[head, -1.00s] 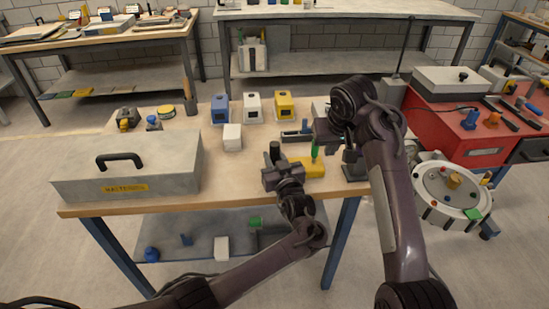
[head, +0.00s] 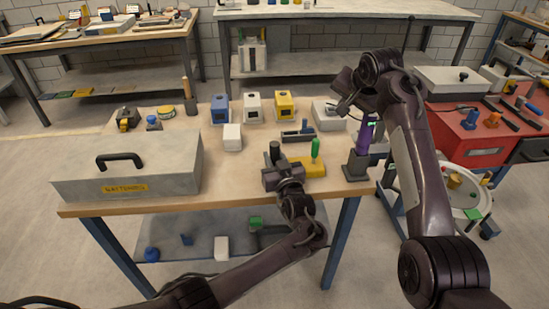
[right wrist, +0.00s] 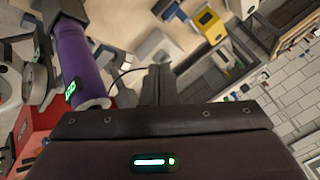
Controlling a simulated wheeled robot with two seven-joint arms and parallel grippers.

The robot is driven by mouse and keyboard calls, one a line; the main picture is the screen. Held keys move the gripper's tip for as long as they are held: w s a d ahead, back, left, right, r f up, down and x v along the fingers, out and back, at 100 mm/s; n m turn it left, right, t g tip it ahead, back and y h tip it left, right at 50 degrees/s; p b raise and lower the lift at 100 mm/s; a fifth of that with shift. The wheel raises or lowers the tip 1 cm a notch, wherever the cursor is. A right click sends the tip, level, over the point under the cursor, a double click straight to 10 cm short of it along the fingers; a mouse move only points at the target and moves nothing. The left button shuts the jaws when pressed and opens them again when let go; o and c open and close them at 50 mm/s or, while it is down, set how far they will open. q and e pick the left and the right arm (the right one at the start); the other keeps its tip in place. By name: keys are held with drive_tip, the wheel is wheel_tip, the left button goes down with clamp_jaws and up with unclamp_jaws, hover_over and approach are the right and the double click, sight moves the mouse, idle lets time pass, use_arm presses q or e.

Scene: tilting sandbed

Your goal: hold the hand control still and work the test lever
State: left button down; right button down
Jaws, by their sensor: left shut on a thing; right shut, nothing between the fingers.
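The hand control appears as a yellow base (head: 314,168) on the front right part of the bench, with an upright green test lever (head: 315,147) on it. My left gripper (head: 278,172) is shut on the left end of the hand control, and the gripped part is mostly hidden. A dark upright knob stands just above the left gripper; I cannot tell what it belongs to. My right gripper (head: 347,98) is shut and empty, above and to the right of the lever and apart from it. Its closed fingers show in the right wrist view (right wrist: 158,84).
A purple cylinder (head: 364,137) with a green display stands in a dark holder at the bench's right edge, close below my right gripper. A grey case (head: 130,170) fills the bench's left. Blue, white and yellow boxes (head: 285,106) stand behind. A red cabinet (head: 465,140) is at right.

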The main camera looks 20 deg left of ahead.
drive_tip(key=s+a+f+n+g+h, duration=0.2)
drive_tip(key=s+a+f+h, duration=0.15)
drive_tip(key=s, duration=0.25)
wheel_tip(320, 180, down, 6)
drive_tip(key=shift+s+a+h, duration=0.2)
drive_tip(key=shift+a+h, duration=0.15)
drive_tip(key=shift+a, duration=0.1)
drive_tip(key=shift+f, duration=0.1)
idle(1.8)
drive_tip(key=shift+f, duration=1.95)
drive_tip(key=shift+s+d, duration=1)
drive_tip(key=shift+s, duration=1.3)
wheel_tip(320, 180, up, 8)
